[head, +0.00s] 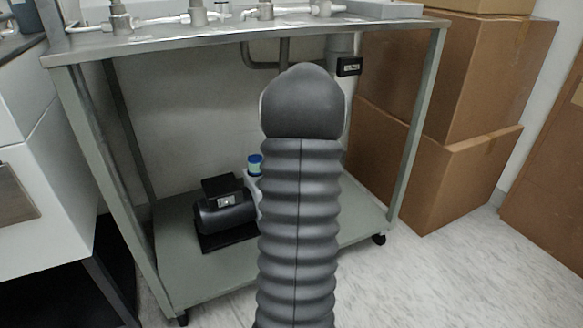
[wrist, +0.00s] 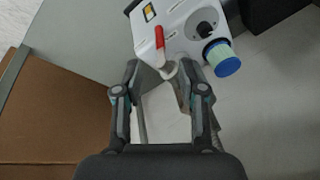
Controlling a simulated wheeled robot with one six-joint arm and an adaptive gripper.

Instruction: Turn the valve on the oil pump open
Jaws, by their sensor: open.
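The oil pump stands on the lower shelf of a metal cart. In the head view its black motor (head: 225,207) and blue cap (head: 254,163) show, and my arm hides much of its pale body. In the wrist view the white pump body (wrist: 188,22) fills the top middle. A red valve lever (wrist: 160,40) lies against its near side, and a blue-capped port (wrist: 225,60) is to the right. My gripper (wrist: 158,68) is open, its fingertips just below the red lever, with a small metal fitting between them. I cannot tell if they touch it. The head view does not show my gripper.
The cart's lower shelf (head: 205,275) surrounds the pump, and its steel top (head: 230,36) with pipe fittings is above. Cardboard boxes (head: 440,80) stand to the right; a white cabinet (head: 40,190) is at left. Floor is clear at front right.

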